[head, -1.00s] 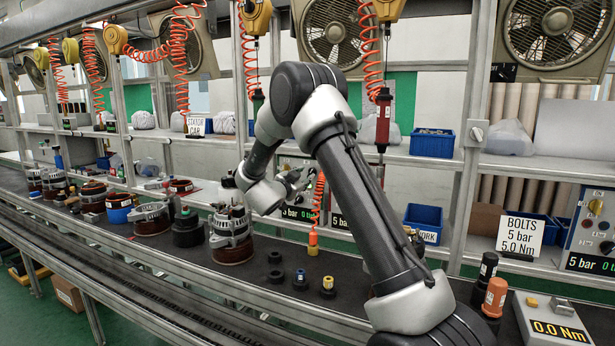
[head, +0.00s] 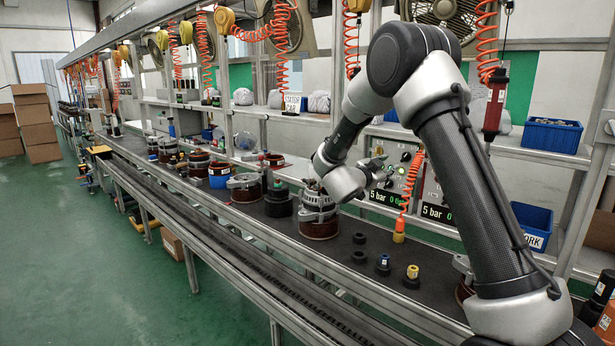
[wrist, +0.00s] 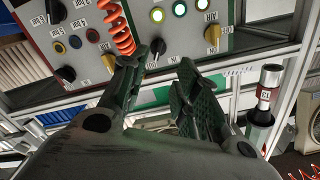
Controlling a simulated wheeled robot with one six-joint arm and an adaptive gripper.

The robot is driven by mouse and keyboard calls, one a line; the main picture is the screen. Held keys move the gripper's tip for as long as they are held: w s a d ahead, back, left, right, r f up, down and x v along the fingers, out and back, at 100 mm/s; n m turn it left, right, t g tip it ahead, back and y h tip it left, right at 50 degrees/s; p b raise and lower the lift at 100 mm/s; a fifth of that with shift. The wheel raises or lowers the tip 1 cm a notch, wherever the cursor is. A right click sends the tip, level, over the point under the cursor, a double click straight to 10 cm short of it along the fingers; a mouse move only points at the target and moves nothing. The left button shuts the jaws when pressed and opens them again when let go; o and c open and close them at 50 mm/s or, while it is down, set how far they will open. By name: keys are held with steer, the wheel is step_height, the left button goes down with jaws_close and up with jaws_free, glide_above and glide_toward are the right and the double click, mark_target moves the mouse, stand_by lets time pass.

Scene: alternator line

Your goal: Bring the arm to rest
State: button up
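My gripper (wrist: 160,70) is open and empty in the wrist view, its two fingers apart with only the control panel and shelf behind them. In the head view my gripper (head: 382,165) is small and partly hidden by my wrist, in front of the control panels and above the bench. My arm is bent, with its elbow high. An alternator assembly (head: 318,217) stands on the bench just below my wrist.
Control panels with knobs (wrist: 100,62) stand close behind the gripper. A coiled orange hose (wrist: 119,30) hangs beside a finger. A red tool (head: 495,102) hangs at right. Blue bins (head: 553,136) sit on the shelf.

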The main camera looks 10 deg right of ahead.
steer(key=w+a+f+n+t+y, duration=0.1)
steer(key=w+a+f+n+y, duration=0.3)
steer(key=a+f+n+y, duration=0.35)
steer(key=s+a+f+n+g+y, duration=0.2)
steer(key=s+a+n+g+y, duration=0.25)
steer(key=s+a+y, duration=0.55)
steer(key=s+d+r+n+g+h, duration=0.1)
steer(key=s+d+r, duration=0.3)
steer(key=s, duration=0.9)
steer(key=s+d+r+n+g+h, duration=0.1)
steer(key=s+d+r, duration=0.3)
steer(key=s, duration=0.9)
steer(key=s+d+r+n+g+h, duration=0.1)
steer(key=s+d+r, duration=0.3)
steer(key=s, duration=0.9)
steer(key=shift+d+r+n+h, duration=0.35)
steer(key=shift+d+n, duration=0.45)
steer(key=shift+d, duration=0.25)
